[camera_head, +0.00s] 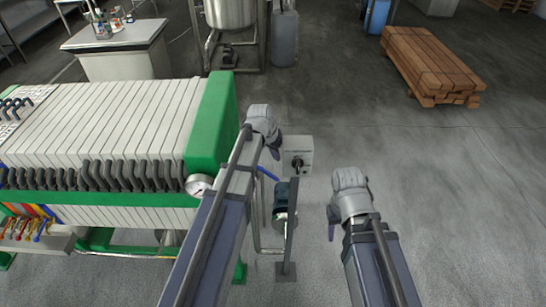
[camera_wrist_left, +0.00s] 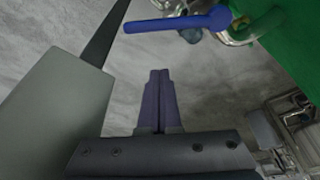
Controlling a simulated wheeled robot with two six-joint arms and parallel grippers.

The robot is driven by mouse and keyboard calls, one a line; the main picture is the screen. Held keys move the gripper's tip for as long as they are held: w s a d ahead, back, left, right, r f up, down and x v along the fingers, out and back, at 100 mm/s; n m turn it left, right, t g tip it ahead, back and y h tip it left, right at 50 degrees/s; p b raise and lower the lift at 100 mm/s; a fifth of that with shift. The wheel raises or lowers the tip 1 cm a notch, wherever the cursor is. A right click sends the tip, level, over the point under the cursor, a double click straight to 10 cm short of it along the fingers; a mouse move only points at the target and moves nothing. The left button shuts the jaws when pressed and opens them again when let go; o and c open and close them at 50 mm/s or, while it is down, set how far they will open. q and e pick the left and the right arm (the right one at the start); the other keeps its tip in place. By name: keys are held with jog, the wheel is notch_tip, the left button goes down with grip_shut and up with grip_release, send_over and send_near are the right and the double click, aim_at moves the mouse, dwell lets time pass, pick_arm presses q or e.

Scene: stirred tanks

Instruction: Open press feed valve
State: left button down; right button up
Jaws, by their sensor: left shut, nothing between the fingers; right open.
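The press feed valve's blue lever handle (camera_head: 268,178) shows beside the green end of the filter press, partly hidden by my left arm. In the left wrist view the blue lever (camera_wrist_left: 178,23) lies nearly crosswise near the top, with its pivot by a metal pipe at the right. My left gripper (camera_head: 275,152) is shut and empty above the handle; in the left wrist view its fingertips (camera_wrist_left: 160,73) are below the lever in the picture, apart from it. My right gripper (camera_head: 331,223) is open and empty over the floor at the right.
A grey control box (camera_head: 306,146) on a post stands just right of my left gripper. A pump (camera_head: 286,196) sits below it. The green press frame (camera_head: 213,125) with a gauge (camera_head: 199,186) is at the left. Stacked timber (camera_head: 430,62) lies at the back right; the right floor is clear.

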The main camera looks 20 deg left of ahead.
aim_at(266, 172)
pick_arm(q)
jog(key=a+b+x, duration=0.1)
jog(key=b+x, duration=0.5)
jog(key=x, duration=0.1)
jog(key=s, duration=0.1)
jog(key=s+p, duration=0.1)
jog(key=s+r, duration=0.1)
jog(key=shift+s+a, duration=0.25)
jog(key=shift+a, duration=0.15)
jog(key=shift+s, duration=0.1)
jog(key=shift+s+m, duration=0.2)
jog(key=shift+m, duration=0.1)
